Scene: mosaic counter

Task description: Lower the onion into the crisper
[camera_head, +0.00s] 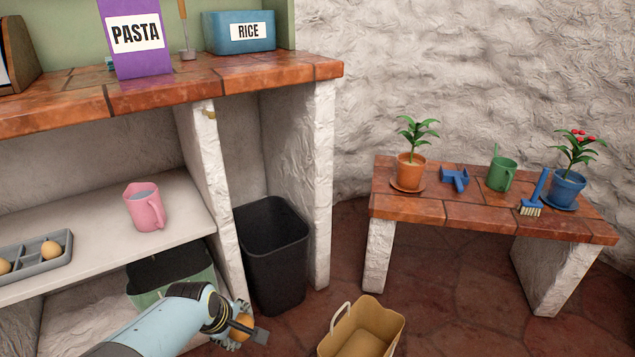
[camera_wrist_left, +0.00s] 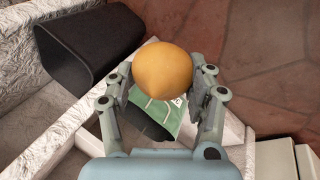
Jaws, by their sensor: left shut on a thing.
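The onion (camera_head: 242,325) is a round orange-yellow bulb, also large in the left wrist view (camera_wrist_left: 163,70). My left gripper (camera_head: 249,331) is shut on it, with one finger on each side in the left wrist view (camera_wrist_left: 163,85). A green bin with a dark inside (camera_head: 188,288), likely the crisper, stands under the shelf, partly hidden by my left arm. In the left wrist view a green container with white marks (camera_wrist_left: 160,108) shows behind the onion, which covers part of it. My right gripper is not in view.
A black bin (camera_head: 272,262) stands on the floor beside the white wall post (camera_head: 207,170). A tan basket (camera_head: 365,332) is at the bottom.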

